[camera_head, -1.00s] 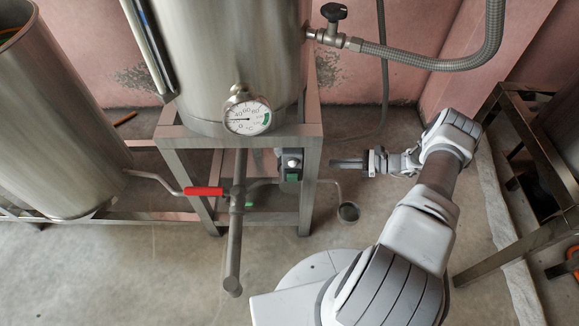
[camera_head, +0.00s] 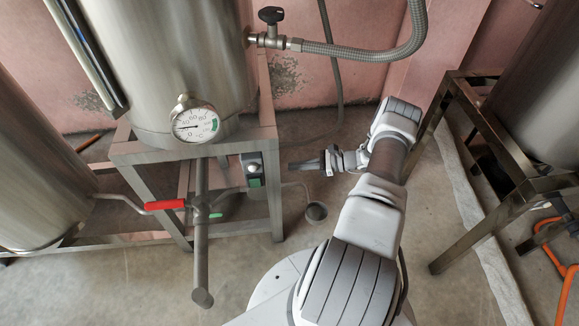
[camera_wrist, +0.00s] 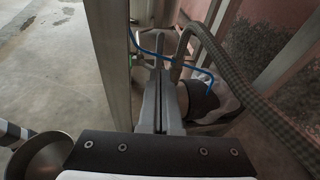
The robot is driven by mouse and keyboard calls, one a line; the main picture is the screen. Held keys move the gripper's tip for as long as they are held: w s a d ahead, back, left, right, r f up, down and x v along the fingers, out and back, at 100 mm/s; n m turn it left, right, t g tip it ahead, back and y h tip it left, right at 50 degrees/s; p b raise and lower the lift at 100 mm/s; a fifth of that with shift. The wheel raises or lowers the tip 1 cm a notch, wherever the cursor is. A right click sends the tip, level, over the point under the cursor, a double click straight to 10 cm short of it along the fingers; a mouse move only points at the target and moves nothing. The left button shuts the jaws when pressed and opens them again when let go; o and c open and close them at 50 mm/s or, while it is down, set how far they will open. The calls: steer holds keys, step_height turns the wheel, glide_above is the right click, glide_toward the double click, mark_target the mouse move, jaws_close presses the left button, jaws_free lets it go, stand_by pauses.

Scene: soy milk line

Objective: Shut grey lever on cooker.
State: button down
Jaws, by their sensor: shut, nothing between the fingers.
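The cooker (camera_head: 165,60) is the steel tank with a round dial gauge (camera_head: 195,124), standing on a square steel frame (camera_head: 270,195). I cannot clearly make out a grey lever on the cooker. A red-handled lever (camera_head: 165,205) sits on the pipework under it. My gripper (camera_head: 300,165) is shut and empty, a short way right of the frame, pointing left. In the wrist view its fingers (camera_wrist: 160,95) are together, with metal posts and a hose beyond.
A black-knobbed valve (camera_head: 271,15) feeds a braided hose (camera_head: 365,53) at the upper right of the tank. A thick pipe (camera_head: 202,265) juts forward below. Another steel frame (camera_head: 480,230) stands right of my arm. A floor drain (camera_head: 316,212) lies beneath my gripper.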

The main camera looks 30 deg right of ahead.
steer(key=b+x, duration=0.2)
steer(key=x, duration=0.9)
steer(key=shift+a, duration=0.25)
steer(key=shift+w, duration=0.15)
steer(key=shift+w+a+r, duration=0.1)
steer(key=shift+w+a, duration=0.1)
steer(key=shift+a, duration=0.2)
